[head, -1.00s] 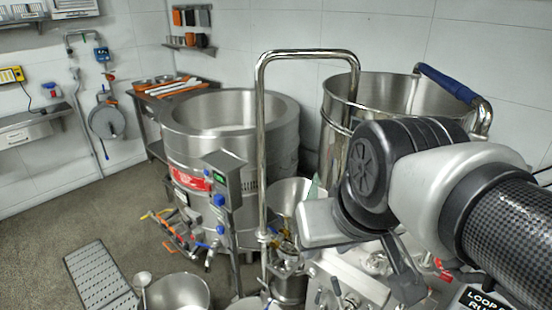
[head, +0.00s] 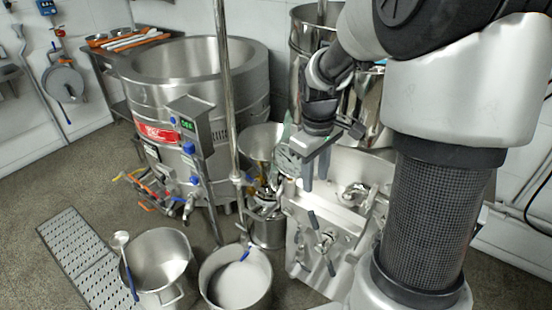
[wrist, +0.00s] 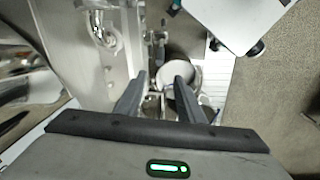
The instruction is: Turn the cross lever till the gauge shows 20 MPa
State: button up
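The cross lever (head: 325,241), with dark grips on its arms, sits on the sloping steel face of the mill (head: 345,215) in the head view. My gripper (head: 315,181) hangs above it, pointing down, with its fingers apart and nothing seen between them. In the wrist view my gripper (wrist: 160,79) is also open, its two grey fingers spread. Small metal parts show between and below the fingers there, too small to name surely.
A steel pot (head: 160,262) with a ladle and a bowl of pale contents (head: 236,280) stand left of the mill. A tall vertical pipe (head: 228,110) rises beside it. A large steel vat (head: 190,90) with a green display stands behind.

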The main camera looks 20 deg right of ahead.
aim_at(313, 213)
jog(key=f, duration=0.5)
jog(key=d+f+b, duration=0.1)
jog(key=f, duration=0.5)
jog(key=f+b, duration=0.1)
jog(key=f, duration=0.5)
jog(key=shift+w+d+f, duration=0.15)
jog(key=shift+w+f, duration=0.1)
jog(key=shift+w, duration=0.05)
jog(key=shift+c, duration=0.5)
grip_shut()
